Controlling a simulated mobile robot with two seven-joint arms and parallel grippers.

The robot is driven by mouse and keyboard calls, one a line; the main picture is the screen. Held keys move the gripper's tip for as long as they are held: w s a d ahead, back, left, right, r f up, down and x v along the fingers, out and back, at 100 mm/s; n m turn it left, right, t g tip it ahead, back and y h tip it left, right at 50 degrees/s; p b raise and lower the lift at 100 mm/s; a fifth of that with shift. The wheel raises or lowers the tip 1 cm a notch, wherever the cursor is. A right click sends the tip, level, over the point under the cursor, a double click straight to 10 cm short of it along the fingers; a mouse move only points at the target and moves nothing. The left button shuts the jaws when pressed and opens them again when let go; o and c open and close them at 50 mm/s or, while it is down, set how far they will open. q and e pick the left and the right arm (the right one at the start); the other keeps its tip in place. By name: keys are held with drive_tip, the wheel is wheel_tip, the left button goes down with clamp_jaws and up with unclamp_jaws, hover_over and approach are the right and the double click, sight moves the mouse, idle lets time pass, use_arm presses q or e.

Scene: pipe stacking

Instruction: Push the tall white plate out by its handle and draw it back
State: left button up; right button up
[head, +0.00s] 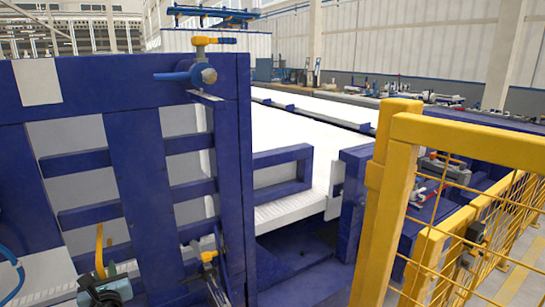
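A tall white plate (78,193) shows through the gaps of a blue upright frame (140,160) on the left. Blue crossbars and posts hide much of it. I cannot tell for sure which part is its handle; a thin curved yellow piece (99,246) stands upright in front of its lower part. My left gripper (104,272) seems to be the grey and teal device low on the left, just below the yellow piece. I cannot tell whether it touches that piece, or whether its fingers are open. My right gripper is not in view.
A blue rectangular loop (303,171) juts right from the frame. A yellow post and mesh fence (400,170) stand close on the right. A valve with a yellow top (203,75) sits on the frame's top corner. A long white surface (310,125) runs behind.

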use_arm(q)
clamp_jaws()
